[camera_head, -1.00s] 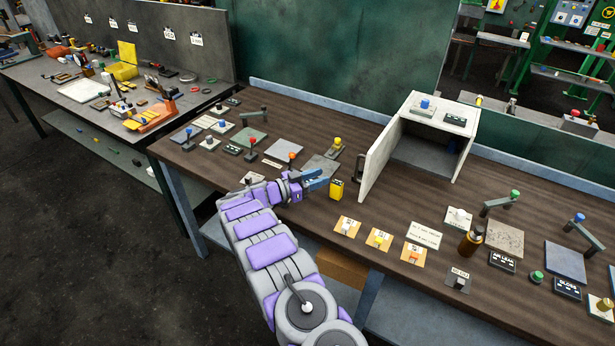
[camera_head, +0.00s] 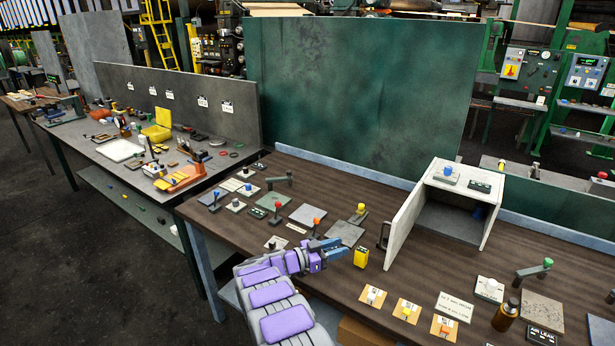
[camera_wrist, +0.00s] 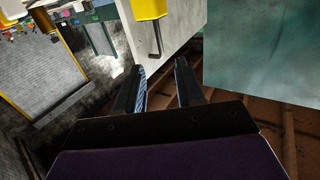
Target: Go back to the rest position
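My gripper (camera_head: 337,250) is at the end of my purple and grey arm, above the front part of the brown wooden bench (camera_head: 380,313). In the wrist view my gripper (camera_wrist: 162,80) has its two dark fingers apart with nothing visible between them. A yellow block (camera_head: 361,257) stands on the bench just right of the fingertips in the head view; the gripper looks apart from it. A yellow object (camera_wrist: 150,9) also shows beyond the fingers in the wrist view.
An open white cabinet (camera_head: 465,174) stands to the right, its door (camera_head: 404,222) swung toward the front. Several levers, plates and switches cover the bench. A second bench with tools (camera_head: 100,166) is at the left. A green panel (camera_head: 355,90) stands behind.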

